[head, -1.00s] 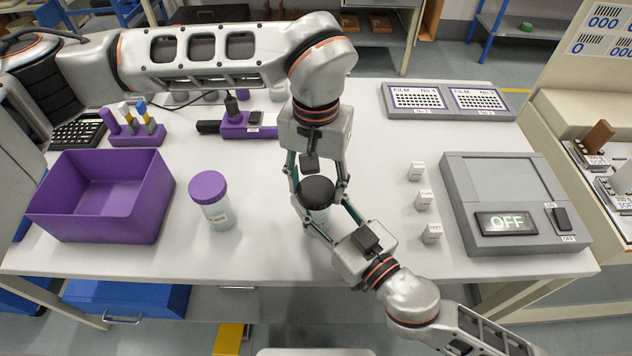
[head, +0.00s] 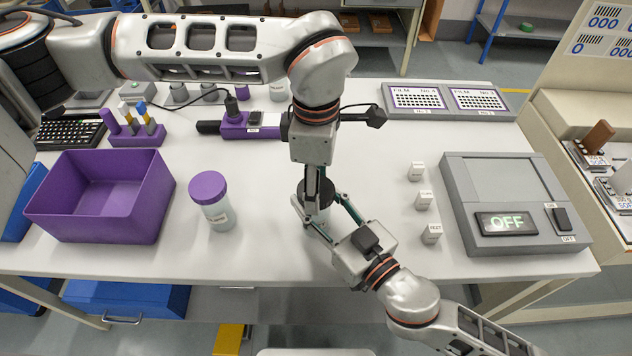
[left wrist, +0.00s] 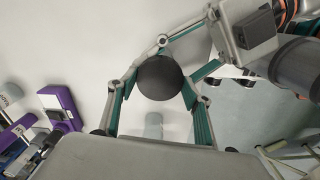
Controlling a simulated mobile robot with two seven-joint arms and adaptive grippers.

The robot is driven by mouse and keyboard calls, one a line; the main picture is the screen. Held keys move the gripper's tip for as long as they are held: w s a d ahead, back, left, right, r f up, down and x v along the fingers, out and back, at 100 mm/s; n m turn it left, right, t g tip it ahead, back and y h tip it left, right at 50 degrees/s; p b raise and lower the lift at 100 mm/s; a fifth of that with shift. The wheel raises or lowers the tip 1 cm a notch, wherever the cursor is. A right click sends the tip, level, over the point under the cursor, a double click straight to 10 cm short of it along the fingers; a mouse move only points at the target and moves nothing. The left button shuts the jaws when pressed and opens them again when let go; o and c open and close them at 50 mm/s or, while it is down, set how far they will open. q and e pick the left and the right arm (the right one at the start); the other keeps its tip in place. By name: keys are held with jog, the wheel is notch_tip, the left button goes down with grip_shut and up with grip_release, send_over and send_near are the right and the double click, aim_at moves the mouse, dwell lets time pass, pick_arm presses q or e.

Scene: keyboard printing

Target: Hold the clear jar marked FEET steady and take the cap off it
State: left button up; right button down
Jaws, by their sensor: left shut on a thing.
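The clear jar (head: 322,222) stands at the front middle of the table under a dark cap (head: 328,188). The grippers hide most of it and I cannot read its label. My left gripper (head: 315,192) reaches down from above and is shut on the cap, which shows as a dark disc in the left wrist view (left wrist: 159,77). My right gripper (head: 323,222) comes in from the lower right, its fingers closed around the jar's body below the cap. I cannot see a gap between cap and jar.
A purple-capped jar (head: 211,202) and an empty purple bin (head: 72,236) stand to the left. Small labelled blocks (head: 431,233) and a grey box reading OFF (head: 585,240) are on the right. A purple device (head: 235,130) lies behind the grippers.

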pick_arm(q)
jog(key=n, duration=0.8)
jog(key=shift+n, duration=0.3)
jog(key=n, duration=0.3)
jog(key=shift+n, duration=0.3)
jog(key=n, duration=1.5)
jog(key=shift+n, duration=0.4)
jog(key=n, duration=0.5)
jog(key=shift+r, duration=0.45)
